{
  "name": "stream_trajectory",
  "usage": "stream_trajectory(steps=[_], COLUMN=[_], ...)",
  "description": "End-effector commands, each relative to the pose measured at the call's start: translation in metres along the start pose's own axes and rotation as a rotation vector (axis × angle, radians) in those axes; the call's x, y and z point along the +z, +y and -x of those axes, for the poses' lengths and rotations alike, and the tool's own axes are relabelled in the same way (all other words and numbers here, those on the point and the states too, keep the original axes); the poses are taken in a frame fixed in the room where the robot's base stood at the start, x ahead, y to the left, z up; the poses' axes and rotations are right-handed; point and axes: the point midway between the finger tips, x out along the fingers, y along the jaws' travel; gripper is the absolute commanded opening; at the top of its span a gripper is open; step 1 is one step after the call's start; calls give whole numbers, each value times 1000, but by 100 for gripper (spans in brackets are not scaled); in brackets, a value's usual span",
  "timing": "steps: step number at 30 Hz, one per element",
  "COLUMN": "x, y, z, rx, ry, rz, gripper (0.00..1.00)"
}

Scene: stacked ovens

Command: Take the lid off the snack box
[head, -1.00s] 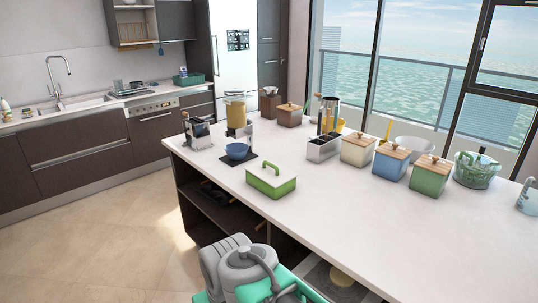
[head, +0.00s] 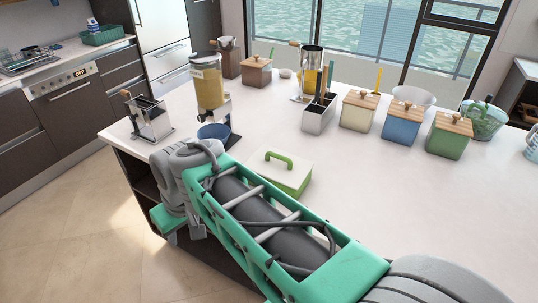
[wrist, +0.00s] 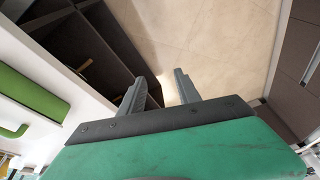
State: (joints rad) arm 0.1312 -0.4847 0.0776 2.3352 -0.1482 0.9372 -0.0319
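The snack box (head: 290,187) is a low green box on the white island counter, with a white lid (head: 295,168) on it. A green loop handle (head: 279,160) stands on the lid. My arm reaches in front of the counter, and its bent wrist is left of the box. In the wrist view the green box (wrist: 28,92) and its handle (wrist: 12,131) show at the left edge, apart from my gripper. My gripper (wrist: 160,88) is open and empty, its two fingers spread over the floor beside the counter. In the head view its fingertips are hidden.
A blue bowl (head: 214,132) and a cereal dispenser (head: 208,82) stand behind my wrist. Wood-lidded boxes, one cream (head: 357,111), one blue (head: 402,123) and one green (head: 449,136), stand at the back right. The counter's right side is clear. Dark open shelves (wrist: 88,45) lie under the counter.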

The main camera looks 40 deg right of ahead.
Motion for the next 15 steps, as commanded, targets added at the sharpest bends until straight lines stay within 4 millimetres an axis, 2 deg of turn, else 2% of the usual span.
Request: stream_trajectory(steps=[1,2,3,5,7,8,9,12,15], x=[-30,-48,-70,-96,-110,-110,-104,-73,-39], y=[21,35,60,107,172,201,238,316,361], z=[19,27,37,50,62,67,72,80,84], rx=[-24,-44,-72,-114,-156,-171,-187,-213,-223], ry=[-10,-12,-11,-6,8,15,27,53,72], rz=[-13,-10,-1,14,40,54,71,116,154], gripper=[40,40,40,40,40,40,40,40,40])
